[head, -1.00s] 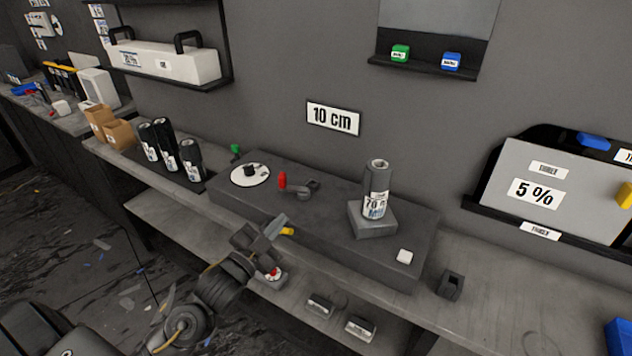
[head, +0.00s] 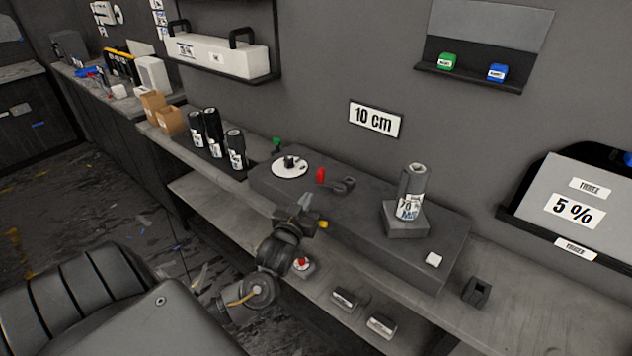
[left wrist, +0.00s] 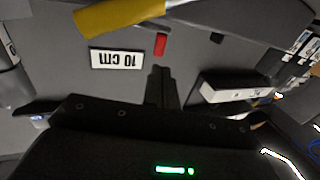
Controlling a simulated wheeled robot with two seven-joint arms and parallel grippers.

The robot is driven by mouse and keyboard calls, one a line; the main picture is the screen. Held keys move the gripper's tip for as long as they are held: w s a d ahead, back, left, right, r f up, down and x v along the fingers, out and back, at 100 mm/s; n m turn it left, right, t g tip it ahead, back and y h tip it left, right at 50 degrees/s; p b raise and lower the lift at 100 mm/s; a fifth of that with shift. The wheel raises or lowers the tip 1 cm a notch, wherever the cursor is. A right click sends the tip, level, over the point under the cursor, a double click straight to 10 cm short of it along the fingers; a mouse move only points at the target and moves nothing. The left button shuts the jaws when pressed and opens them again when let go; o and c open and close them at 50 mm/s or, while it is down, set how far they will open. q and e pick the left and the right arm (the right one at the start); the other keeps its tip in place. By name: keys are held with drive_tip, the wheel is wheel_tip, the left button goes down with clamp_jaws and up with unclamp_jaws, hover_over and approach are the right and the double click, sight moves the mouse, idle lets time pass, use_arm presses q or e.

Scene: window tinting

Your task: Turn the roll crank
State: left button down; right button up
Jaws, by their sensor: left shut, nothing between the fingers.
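The roll crank is a dark arm (head: 342,186) with an upright red handle (head: 321,175), on the long grey block on the bench. The red handle also shows in the left wrist view (left wrist: 160,44). A silver-and-black film roll (head: 411,188) labelled 70 stands upright on a small plinth to the crank's right. My left gripper (head: 312,210) is shut and empty, in front of the block and nearer than the crank, apart from the handle in the picture. My right gripper is not in view.
A white dial (head: 290,166) lies left of the crank, and a white button (head: 433,260) at the block's right end. Several dark rolls (head: 214,138) stand farther left. A red button (head: 302,263) and two small blocks sit on the lower shelf. A "10 cm" sign (head: 375,119) hangs behind.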

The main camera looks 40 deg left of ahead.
sight(318, 177)
use_arm(q)
drive_tip(key=p+x, duration=0.1)
drive_tip(key=x, duration=0.6)
drive_tip(key=shift+r, duration=0.1)
drive_tip(key=shift+w+a+p, duration=0.15)
drive_tip(key=shift+w+p, duration=0.2)
drive_tip(key=shift+w, duration=0.1)
drive_tip(key=shift+a+h, duration=0.15)
drive_tip(key=shift+h, duration=0.15)
